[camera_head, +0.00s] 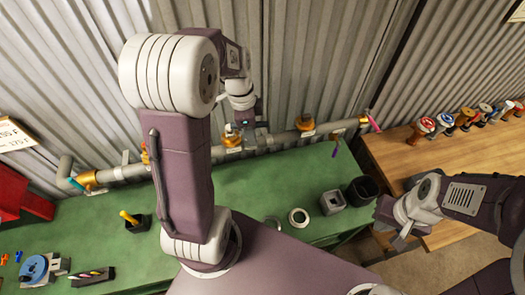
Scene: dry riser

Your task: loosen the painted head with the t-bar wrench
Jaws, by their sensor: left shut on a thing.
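A grey pipe (285,139) with brass fittings runs along the back of the green bench. My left gripper (249,136) is at this pipe, beside a brass fitting (232,141) with a small grey and dark top. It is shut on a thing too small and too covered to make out. I cannot tell whether that is the t-bar wrench, or which fitting has the painted head. Other brass fittings sit on the pipe to the right (306,126) and at the left end (90,179). My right gripper (389,228) is open and empty, off the bench's right end.
A black holder with a yellow handle (130,217), a blue tool (34,268) and a black rack (92,277) stand at left. A white ring (299,217), grey square block (332,202) and black cup (361,190) stand at right. Coloured valves (446,119) line the wooden table (405,157).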

